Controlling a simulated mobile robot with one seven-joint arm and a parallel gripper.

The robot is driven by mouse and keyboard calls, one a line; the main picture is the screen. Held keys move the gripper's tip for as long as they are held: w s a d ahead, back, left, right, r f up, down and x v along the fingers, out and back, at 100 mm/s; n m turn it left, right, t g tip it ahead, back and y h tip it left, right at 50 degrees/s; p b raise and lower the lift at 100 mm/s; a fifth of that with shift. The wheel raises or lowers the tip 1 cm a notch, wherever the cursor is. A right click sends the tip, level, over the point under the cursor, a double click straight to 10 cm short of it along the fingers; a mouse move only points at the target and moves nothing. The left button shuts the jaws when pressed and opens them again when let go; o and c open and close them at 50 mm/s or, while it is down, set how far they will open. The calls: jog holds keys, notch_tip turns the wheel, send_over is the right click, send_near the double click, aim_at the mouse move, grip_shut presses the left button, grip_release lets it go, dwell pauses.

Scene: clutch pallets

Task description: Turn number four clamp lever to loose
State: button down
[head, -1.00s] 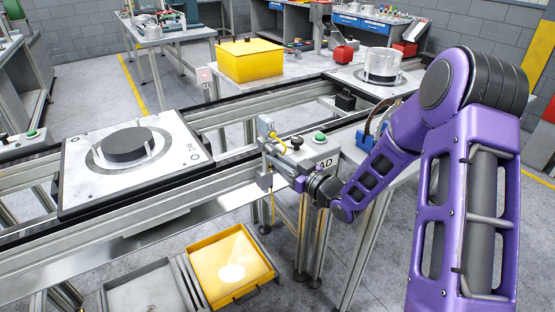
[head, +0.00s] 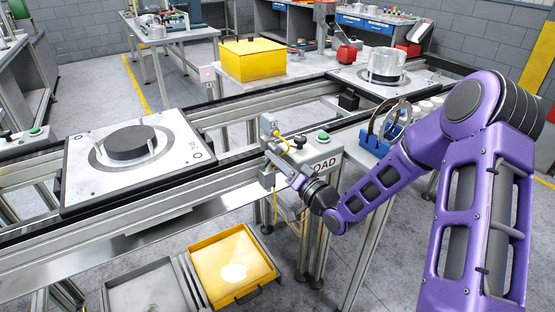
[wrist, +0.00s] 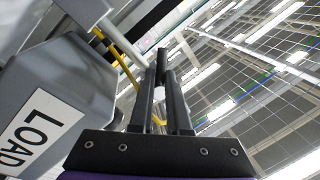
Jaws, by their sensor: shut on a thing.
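My gripper (head: 292,172) is at the left side of the grey control box (head: 318,158) marked LOAD, beside the conveyor. In the wrist view its two black fingers (wrist: 161,85) are close together around a small dark piece at the end of a pale rod (wrist: 122,52). This rod looks like a lever, but I see no number four on it. The rod comes from a grey block (wrist: 80,12) next to the box. In the head view the grip itself is small and partly hidden by my wrist.
A pallet (head: 85,182) with a black disc (head: 130,142) sits on the conveyor at left. Another carries a metal cylinder (head: 386,63). A yellow cable (head: 278,134) runs close to my gripper. A yellow bin (head: 250,58) and a yellow tray (head: 205,245) stand nearby.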

jog(key=shift+a+r+m+t+h+p, duration=0.15)
jog(key=shift+r+m+t+h, duration=0.15)
jog(key=shift+m, duration=1.15)
jog(key=shift+d+r+m+t+h+p, duration=0.15)
jog(key=shift+m+t, duration=0.2)
jog(key=shift+m, duration=1.05)
jog(key=shift+a+r+m+t+h+p, duration=0.15)
jog(key=shift+r+m+t, duration=0.15)
jog(key=shift+m, duration=1.15)
jog(key=c, duration=0.9)
grip_release()
jog(key=shift+f, duration=0.1)
jog(key=shift+s+f, duration=0.1)
jog(key=v, duration=1.7)
jog(key=shift+s, duration=0.2)
